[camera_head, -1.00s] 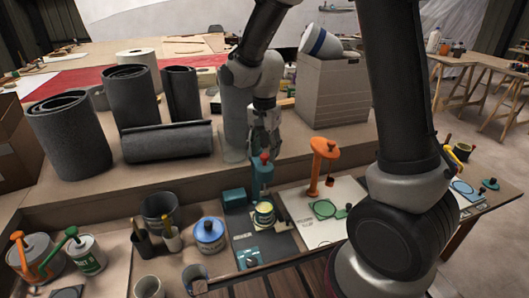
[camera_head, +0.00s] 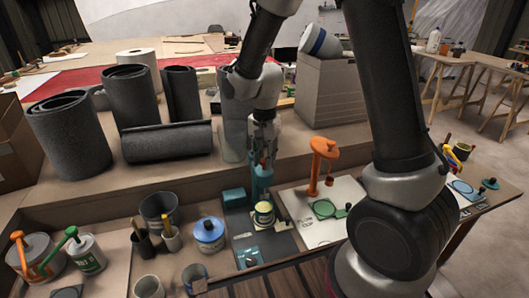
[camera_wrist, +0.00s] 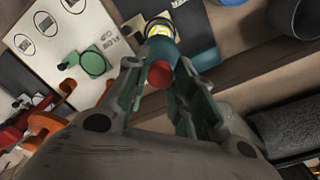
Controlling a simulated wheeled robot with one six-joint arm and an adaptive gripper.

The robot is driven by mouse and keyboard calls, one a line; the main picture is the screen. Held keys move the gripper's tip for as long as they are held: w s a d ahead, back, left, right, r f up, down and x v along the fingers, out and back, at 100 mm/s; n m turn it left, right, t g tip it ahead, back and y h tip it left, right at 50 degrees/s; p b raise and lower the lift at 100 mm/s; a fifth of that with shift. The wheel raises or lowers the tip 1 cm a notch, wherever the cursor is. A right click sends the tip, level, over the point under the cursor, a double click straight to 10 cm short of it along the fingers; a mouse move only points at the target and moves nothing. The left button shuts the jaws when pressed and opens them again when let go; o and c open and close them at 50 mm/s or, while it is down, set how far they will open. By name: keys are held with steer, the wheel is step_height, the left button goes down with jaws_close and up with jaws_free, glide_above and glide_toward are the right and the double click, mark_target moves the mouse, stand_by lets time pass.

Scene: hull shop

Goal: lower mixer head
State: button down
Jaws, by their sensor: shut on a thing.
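The mixer is teal with a red knob on its head (camera_head: 261,180). It stands on a dark board, with a small pale-and-yellow can (camera_head: 264,213) just in front of and below the head. My gripper (camera_head: 263,158) reaches down from above and mostly hides the knob in the head view. In the wrist view, the red knob (camera_wrist: 160,74) sits between the fingers of my gripper (camera_wrist: 159,85), which is shut on it. The teal head and the yellow can (camera_wrist: 160,30) show just beyond. Whether the head touches the can is hidden.
An orange stand (camera_head: 318,152) rises from a white board (camera_head: 343,217) close to the right. A blue-lidded jar (camera_head: 208,231), a grey pot (camera_head: 158,210) and cups stand to the left.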

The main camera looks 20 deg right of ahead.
mark_target(264, 178)
step_height(264, 178, down, 9)
steer(key=c, duration=1.3)
jaws_free()
steer(key=shift+f, duration=0.1)
steer(key=shift+o, duration=0.6)
steer(key=shift+r, duration=0.4)
step_height(264, 178, up, 11)
steer(key=shift+r, duration=0.2)
